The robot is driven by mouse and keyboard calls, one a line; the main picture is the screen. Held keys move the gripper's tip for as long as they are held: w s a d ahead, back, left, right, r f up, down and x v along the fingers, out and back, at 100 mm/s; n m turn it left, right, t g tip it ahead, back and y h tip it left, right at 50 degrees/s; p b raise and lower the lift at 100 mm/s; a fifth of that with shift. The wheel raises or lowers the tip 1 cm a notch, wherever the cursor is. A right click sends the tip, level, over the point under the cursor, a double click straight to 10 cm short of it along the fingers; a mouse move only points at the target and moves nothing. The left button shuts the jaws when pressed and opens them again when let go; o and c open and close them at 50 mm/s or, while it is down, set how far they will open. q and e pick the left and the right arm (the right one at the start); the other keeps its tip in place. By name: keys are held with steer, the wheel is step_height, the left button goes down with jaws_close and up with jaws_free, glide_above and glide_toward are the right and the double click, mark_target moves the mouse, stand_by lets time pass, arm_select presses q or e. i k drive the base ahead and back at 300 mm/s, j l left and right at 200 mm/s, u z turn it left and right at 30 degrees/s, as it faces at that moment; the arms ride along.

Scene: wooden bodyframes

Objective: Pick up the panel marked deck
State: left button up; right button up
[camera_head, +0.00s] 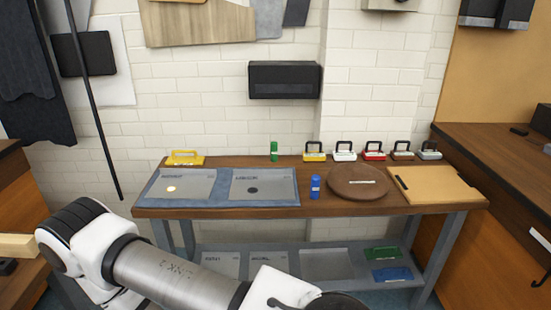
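Two wooden pieces with small labels lie on the right part of the workbench (318,206): a round dark-brown board (358,190) and a flat, light-wood rectangular panel (437,190). The labels are too small to read, so I cannot tell which, if either, is marked deck. My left arm crosses the lower left in front of the bench, and its gripper is not visible. My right gripper is not in view either. Nothing touches the two wooden pieces from above.
Two grey plates (263,184) lie on a blue mat at the bench's left. A green cylinder (274,151) and blue cylinder (315,187) stand nearby. Several handled blocks line the back edge, with a yellow one (185,158) at left. A lower shelf (345,276) holds more plates.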

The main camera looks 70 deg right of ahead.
mark_target(246, 184)
steer(key=i+l+z, duration=0.15)
steer(key=l+z, duration=0.15)
steer(key=z, duration=0.15)
steer(key=i+l+z, duration=0.2)
steer(key=z, duration=0.25)
steer(key=i+l+z, duration=0.15)
steer(key=z, duration=0.3)
steer(key=i+z, duration=0.3)
steer(key=z, duration=0.2)
